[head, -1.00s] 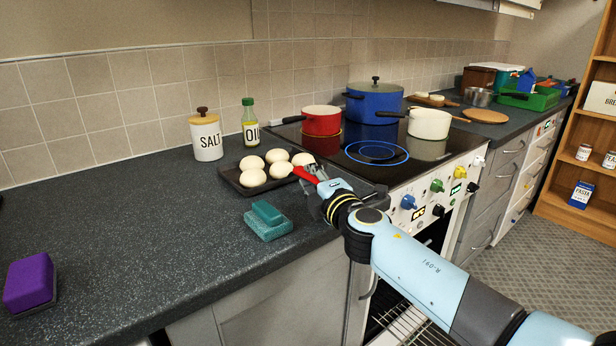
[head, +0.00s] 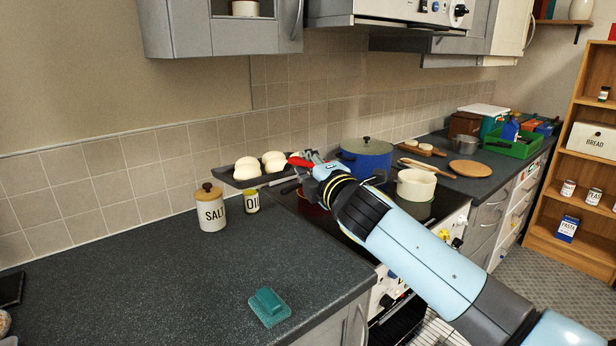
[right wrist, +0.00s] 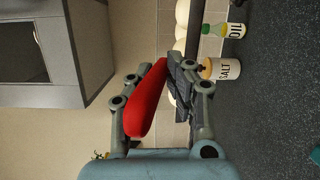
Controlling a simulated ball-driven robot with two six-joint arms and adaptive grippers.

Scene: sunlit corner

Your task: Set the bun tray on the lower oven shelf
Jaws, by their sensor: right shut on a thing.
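The dark bun tray (head: 240,183) with several pale buns (head: 247,167) is in the air above the back of the counter, left of the blue pot. It looks roughly level. My right gripper (head: 308,162) is shut at the tray's right end, on its red grip; the red piece (right wrist: 148,98) shows between the fingers in the right wrist view. The tray's dark edge (right wrist: 194,32) shows beyond the fingers there. A wire oven shelf (head: 438,332) shows at the bottom below the hob; I cannot tell which level it is. My left gripper is out of view.
The salt jar (head: 211,212) and oil bottle (head: 251,199) stand below the tray. The blue pot (head: 365,158) and cream saucepan (head: 416,186) are on the hob; the red saucepan is mostly hidden. A wall cabinet (head: 220,35) hangs above.

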